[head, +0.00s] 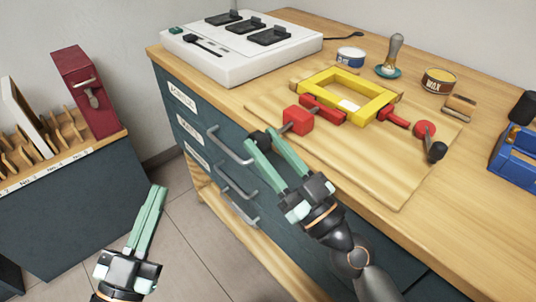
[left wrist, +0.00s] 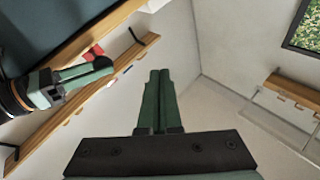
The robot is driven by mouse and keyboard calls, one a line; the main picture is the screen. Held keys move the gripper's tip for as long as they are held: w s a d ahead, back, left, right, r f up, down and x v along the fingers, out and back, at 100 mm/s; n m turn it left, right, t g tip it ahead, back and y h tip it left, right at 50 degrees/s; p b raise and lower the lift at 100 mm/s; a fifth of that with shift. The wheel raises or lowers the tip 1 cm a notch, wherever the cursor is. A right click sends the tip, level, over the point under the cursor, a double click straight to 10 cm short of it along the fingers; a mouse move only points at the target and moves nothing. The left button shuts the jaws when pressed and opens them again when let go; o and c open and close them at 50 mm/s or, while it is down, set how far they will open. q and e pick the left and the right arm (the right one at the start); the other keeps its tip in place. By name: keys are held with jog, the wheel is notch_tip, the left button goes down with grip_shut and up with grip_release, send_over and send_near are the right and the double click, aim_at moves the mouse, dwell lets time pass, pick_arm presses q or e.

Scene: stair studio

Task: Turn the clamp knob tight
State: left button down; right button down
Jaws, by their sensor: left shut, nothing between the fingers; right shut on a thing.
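A clamp with red blocks (head: 299,120) and a yellow frame (head: 349,92) rests on a wooden board on the workbench. A black knob (head: 259,137) is at its near left end, over the bench edge. My right gripper (head: 260,139) is shut on this knob, one green finger on each side. The left wrist view also shows the knob (left wrist: 103,63) at my right fingertips. A second black knob (head: 437,151) is at the clamp's right end, beside a red part (head: 425,130). My left gripper (head: 156,190) is shut and empty, low over the floor, apart from the bench.
A white machine (head: 240,60) stands at the bench's back left. A blue tin (head: 351,57), a stamp-like tool (head: 394,55), a wax tin (head: 438,80) and a blue item (head: 513,158) stand behind and right. Drawers with handles (head: 230,146) face me. A rack (head: 60,140) stands left.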

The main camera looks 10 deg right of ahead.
pick_arm(q)
jog(key=s+d+r+m+t+h+b, duration=0.1)
jog(key=s+r+m+h+b, duration=0.1)
jog(key=s+r+m+h, duration=0.5)
pick_arm(e)
jog(key=shift+s+a+f+y, duration=0.2)
jog(key=shift+a+f+y, duration=0.15)
jog(key=shift+f+y, duration=0.15)
jog(key=t+b, duration=0.1)
jog(key=b, duration=0.4)
jog(key=shift+y, duration=0.4)
pick_arm(q)
jog(key=shift+w+d+f+n+b, duration=0.1)
jog(key=shift+w+f+n+b, duration=0.25)
jog(key=shift+f, duration=0.55)
jog(key=shift+w+d+f+n+b, duration=0.1)
jog(key=shift+f+n, duration=0.4)
jog(key=shift+f, duration=0.4)
jog(key=shift+w+d+f+n+b, duration=0.1)
jog(key=shift+w+f+n+b, duration=0.25)
jog(key=shift+f, duration=0.55)
pick_arm(e)
jog(key=shift+r, duration=0.15)
pick_arm(q)
jog(key=shift+s, duration=0.1)
